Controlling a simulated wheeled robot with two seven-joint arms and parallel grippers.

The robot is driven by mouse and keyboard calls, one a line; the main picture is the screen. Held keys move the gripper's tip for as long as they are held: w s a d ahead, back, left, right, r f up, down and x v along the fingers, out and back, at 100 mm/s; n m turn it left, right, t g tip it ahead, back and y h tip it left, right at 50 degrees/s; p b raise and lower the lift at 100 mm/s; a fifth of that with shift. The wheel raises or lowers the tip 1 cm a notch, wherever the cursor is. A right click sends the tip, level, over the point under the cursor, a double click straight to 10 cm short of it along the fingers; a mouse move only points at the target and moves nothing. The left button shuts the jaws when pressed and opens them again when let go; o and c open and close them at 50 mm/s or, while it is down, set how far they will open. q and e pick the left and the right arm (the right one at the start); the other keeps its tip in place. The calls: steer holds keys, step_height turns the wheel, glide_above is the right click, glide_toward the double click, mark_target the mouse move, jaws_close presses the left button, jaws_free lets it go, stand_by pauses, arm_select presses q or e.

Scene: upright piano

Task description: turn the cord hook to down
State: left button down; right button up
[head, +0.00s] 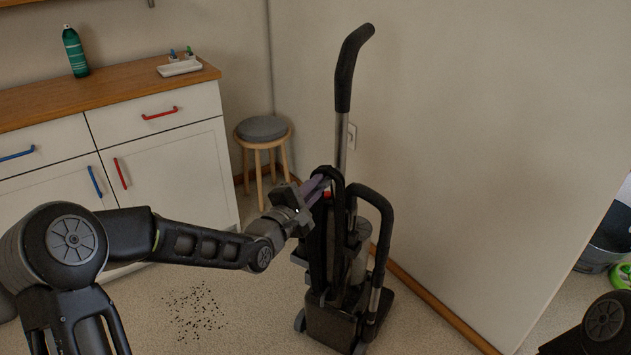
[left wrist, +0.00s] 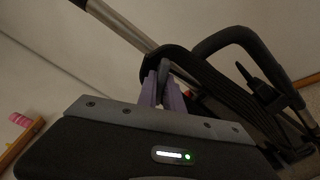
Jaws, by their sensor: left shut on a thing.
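A black upright vacuum cleaner (head: 335,318) stands on the floor in the head view, its cord looped in long black coils down its body. My left gripper (head: 320,186), with purple fingers, reaches in from the left at the top of the coils. In the left wrist view the fingers (left wrist: 162,88) are shut on a small grey piece (left wrist: 166,68), seemingly the cord hook, under the top bend of the cord (left wrist: 178,55). The fingers and cord hide most of the hook, so its exact angle is unclear. My right gripper is out of view.
The vacuum's long handle (head: 349,70) rises above the hook, and a curved black hose (head: 378,205) stands to its right. A wall is close behind. A stool (head: 262,130) and cabinet (head: 160,140) stand at left. Dark crumbs (head: 196,310) lie on the floor.

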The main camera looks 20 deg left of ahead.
arm_select(q)
steer(key=n, duration=0.1)
steer(key=n+p, duration=0.1)
steer(key=n, duration=0.1)
steer(key=shift+s+d+f+n, duration=0.1)
steer(key=shift+d+f+n, duration=0.2)
steer(key=shift+d, duration=0.05)
steer(key=n+p, duration=0.1)
steer(key=n, duration=0.2)
steer(key=shift+d+f+n+p, duration=0.2)
steer(key=shift+n+p, duration=0.1)
steer(key=shift+p, duration=0.1)
steer(key=n+p, duration=0.1)
steer(key=n, duration=0.2)
steer(key=shift+s+d+n, duration=0.1)
steer(key=shift+d+n, duration=0.05)
steer(key=shift+n, duration=0.15)
steer(key=shift+d+n, duration=0.2)
steer(key=shift+n, duration=0.9)
steer(key=shift+r, duration=0.1)
steer(key=c, duration=1.5)
jaws_free()
steer(key=shift+a, duration=0.1)
